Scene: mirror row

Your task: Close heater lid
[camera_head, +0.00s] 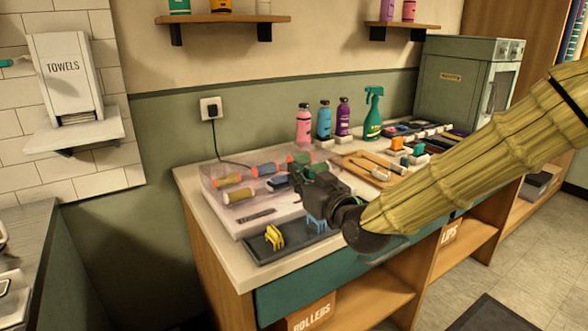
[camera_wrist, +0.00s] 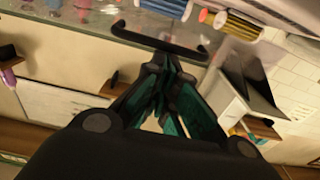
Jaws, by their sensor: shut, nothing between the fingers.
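The roller heater (camera_head: 235,226) is a pale box at the left end of the counter, with several coloured rollers (camera_head: 240,195) on it. Its clear lid (camera_head: 208,178) shows as a faint see-through panel around the rollers; I cannot tell its exact angle. My gripper (camera_head: 297,172) is shut and empty, over the right part of the heater, and hides some of it. In the wrist view my gripper (camera_wrist: 160,68) has its fingertips together near a dark bar (camera_wrist: 150,40). Blue, yellow and orange rollers (camera_wrist: 236,24) lie beyond. I cannot tell whether the fingers touch the lid.
A dark tray (camera_head: 262,252) with a yellow clip (camera_head: 274,237) and a blue clip (camera_head: 316,224) lies in front of the heater. Bottles (camera_head: 324,120) and a green spray bottle (camera_head: 373,115) stand behind. Brushes (camera_head: 365,170) lie to the right. A cord (camera_head: 217,145) runs to the wall socket.

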